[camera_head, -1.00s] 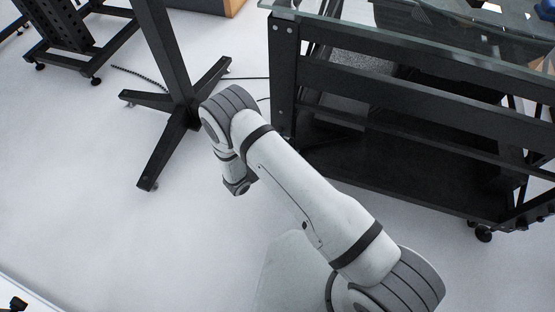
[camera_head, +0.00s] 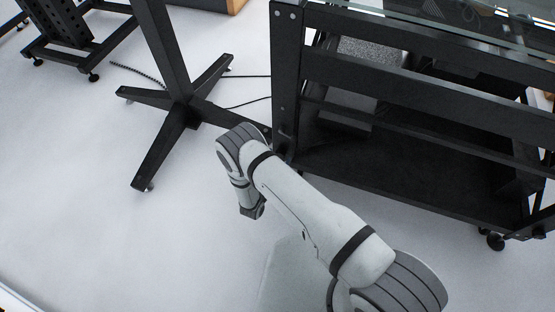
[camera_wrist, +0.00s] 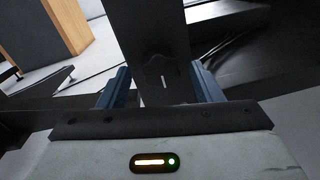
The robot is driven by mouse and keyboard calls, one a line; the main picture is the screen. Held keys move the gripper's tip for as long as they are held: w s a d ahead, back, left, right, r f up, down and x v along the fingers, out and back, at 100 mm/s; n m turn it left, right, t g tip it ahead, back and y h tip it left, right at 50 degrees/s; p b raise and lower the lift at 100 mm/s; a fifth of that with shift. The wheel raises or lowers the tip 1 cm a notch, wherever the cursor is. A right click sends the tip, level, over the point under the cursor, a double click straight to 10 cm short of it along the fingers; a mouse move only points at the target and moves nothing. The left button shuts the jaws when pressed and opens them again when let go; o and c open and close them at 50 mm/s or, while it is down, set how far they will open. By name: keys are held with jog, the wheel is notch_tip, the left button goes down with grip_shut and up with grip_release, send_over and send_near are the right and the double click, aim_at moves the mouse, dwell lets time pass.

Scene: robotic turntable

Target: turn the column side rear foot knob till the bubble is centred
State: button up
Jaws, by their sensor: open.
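A black column (camera_head: 165,50) stands on a base of crossed feet (camera_head: 158,150), with small pads under their ends. I cannot make out which of these is the rear foot knob. No bubble level can be made out in either view. My gripper shows in the wrist view (camera_wrist: 162,82) with its two blue fingers apart. A dark upright part (camera_wrist: 150,45) with a small white mark shows between them; I cannot tell whether it touches them. In the head view the fingers are hidden behind my own wrist, which hangs low between the column base and the black frame.
A black frame (camera_head: 420,75) with a glass top and a castor (camera_head: 494,241) stands close on the right. Another black stand (camera_head: 62,50) is at the upper left. Thin cables (camera_head: 245,103) lie behind the column base. The pale floor (camera_head: 70,190) at the left is clear.

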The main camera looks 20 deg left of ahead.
jog(key=shift+w, duration=0.35)
jog(key=shift+c, duration=0.6)
jog(key=c, duration=0.9)
jog(key=shift+o, duration=0.2)
jog(key=shift+d, duration=0.1)
jog(key=shift+n, duration=0.3)
